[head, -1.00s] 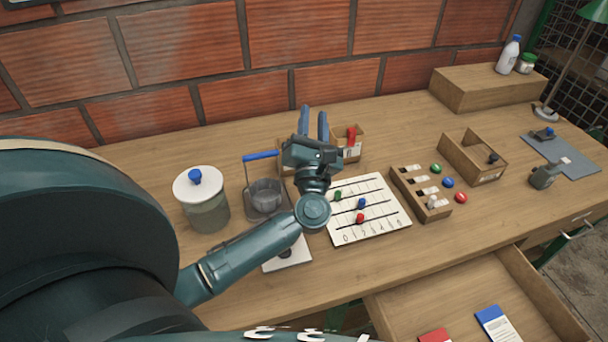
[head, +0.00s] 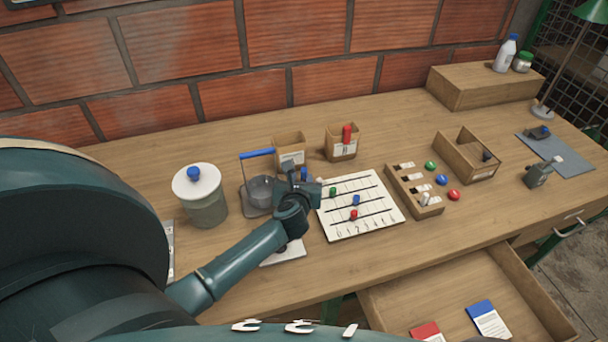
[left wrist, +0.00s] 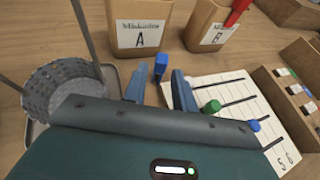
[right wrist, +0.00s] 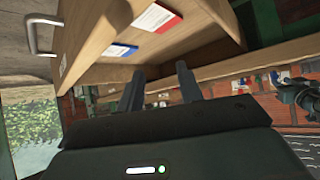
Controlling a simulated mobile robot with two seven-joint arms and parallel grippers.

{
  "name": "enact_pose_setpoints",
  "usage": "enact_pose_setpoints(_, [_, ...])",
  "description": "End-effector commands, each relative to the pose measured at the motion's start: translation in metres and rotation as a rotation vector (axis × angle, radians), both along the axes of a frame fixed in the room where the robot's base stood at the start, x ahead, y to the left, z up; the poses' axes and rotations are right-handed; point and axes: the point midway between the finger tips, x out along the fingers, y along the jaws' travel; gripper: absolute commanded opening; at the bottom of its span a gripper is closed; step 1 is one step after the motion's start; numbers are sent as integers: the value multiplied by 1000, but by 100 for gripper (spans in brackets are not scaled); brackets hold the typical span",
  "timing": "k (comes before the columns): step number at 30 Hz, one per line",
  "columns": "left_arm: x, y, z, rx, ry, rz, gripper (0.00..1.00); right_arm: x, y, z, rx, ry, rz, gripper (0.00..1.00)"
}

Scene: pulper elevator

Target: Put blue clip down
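A small blue clip (left wrist: 160,67) stands in front of the wooden bin marked A (left wrist: 140,25); in the head view it is a small blue spot (head: 305,173) by my fingers. My left gripper (left wrist: 160,88) points at it with fingers apart, one on each side of the clip in the picture, with gaps showing. Whether the clip's foot rests on the table is hard to tell. Another blue clip (head: 355,200) sits on the white lined board (head: 388,211), with a green clip (head: 333,192) and a red clip (head: 353,215). My right gripper (right wrist: 160,85) is open and empty.
Bin B (head: 342,145) holds a red item. A wire basket with a blue handle (head: 258,154) is close left of my left gripper, and a lidded jar (head: 202,195) further left. A slotted wooden block (head: 413,190) stands right of the board. An open drawer (head: 440,300) is in front.

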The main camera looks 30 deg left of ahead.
Motion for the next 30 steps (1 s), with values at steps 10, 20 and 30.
enact_pose_setpoints(10, [33,15,-7,4,-1,1,27,1,-1,4,-2,-6,2,36])
enact_pose_setpoints(20, [48,22,-17,0,0,1,27,0,-2,2,-7,1,5,36])
enact_pose_setpoints(30, [48,22,-17,1,-1,1,13,-1,-1,1,-7,3,5,36])
